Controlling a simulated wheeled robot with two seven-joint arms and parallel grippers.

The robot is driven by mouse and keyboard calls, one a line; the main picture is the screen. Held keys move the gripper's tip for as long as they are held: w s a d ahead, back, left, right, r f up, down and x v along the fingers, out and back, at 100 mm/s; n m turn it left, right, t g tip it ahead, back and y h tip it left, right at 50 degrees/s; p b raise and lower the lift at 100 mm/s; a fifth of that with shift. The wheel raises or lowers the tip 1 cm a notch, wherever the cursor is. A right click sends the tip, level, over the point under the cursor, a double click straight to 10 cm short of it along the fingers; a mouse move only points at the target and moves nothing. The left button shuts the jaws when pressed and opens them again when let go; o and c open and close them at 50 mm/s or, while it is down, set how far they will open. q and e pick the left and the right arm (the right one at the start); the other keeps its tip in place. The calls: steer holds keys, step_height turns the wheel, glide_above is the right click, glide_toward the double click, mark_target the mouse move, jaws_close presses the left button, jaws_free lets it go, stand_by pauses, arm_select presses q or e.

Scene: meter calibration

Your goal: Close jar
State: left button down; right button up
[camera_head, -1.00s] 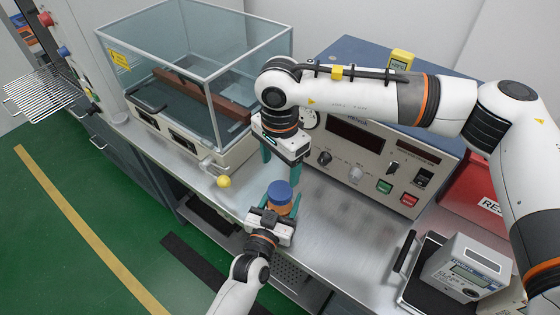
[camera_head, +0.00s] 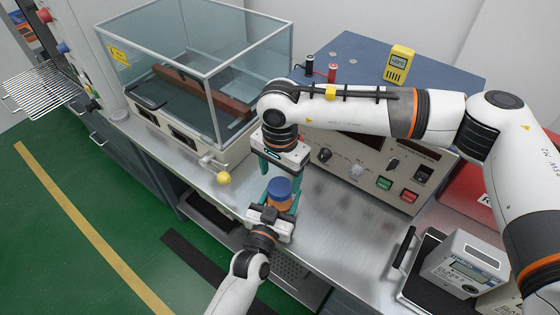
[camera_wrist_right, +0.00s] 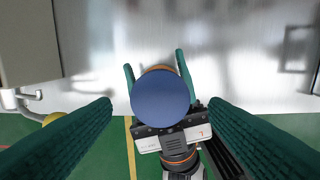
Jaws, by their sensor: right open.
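An orange-brown jar (camera_head: 281,205) stands over the steel bench near its front edge, with a blue lid (camera_head: 279,187) on top. In the right wrist view the lid (camera_wrist_right: 160,98) hides most of the jar, and I cannot tell how tightly it sits. My left gripper (camera_wrist_right: 157,75) comes from the front edge, its teal fingers on both sides of the jar body, seemingly closed on it. My right gripper (camera_head: 283,175) points down from above and behind the lid. Its fingers are wide apart and empty, and the lid shows between and beyond them in the wrist view.
A glass-walled tank (camera_head: 190,75) stands at the left, with a yellow ball (camera_head: 224,178) at its tap. A blue-topped instrument (camera_head: 440,80) stands behind the jar. A grey meter (camera_head: 465,265) sits at the right.

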mark_target(280, 187)
steer(key=shift+f, duration=1.6)
steer(key=c, duration=1)
steer(key=m, duration=1.5)
steer(key=shift+m, duration=0.3)
steer(key=o, duration=1.2)
steer(key=shift+c, duration=0.2)
